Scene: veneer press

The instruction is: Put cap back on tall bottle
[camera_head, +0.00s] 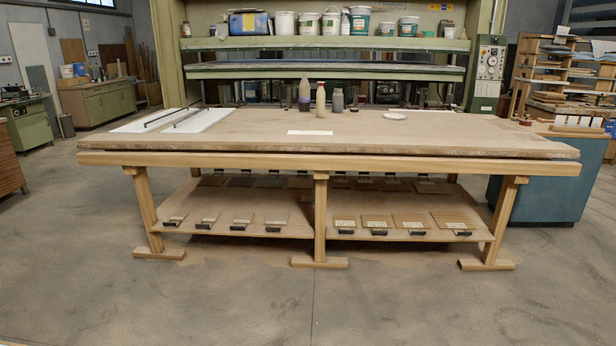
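A cream bottle (320,100) with a reddish top stands upright at the back middle of the long wooden table (230,131). Just left of it stands a pale bottle (304,94) with a purplish lower part; its top is too small to make out. A shorter dark grey container (338,101) stands just to the right. I cannot pick out a loose cap at this size. Neither of my grippers is in view.
A white dish (394,116) lies right of the bottles and a white sheet (310,133) in front. White panels (200,121) lie at the table's left. A green press (482,60) rises behind. A blue-green cabinet (553,178) stands right. The front floor is clear.

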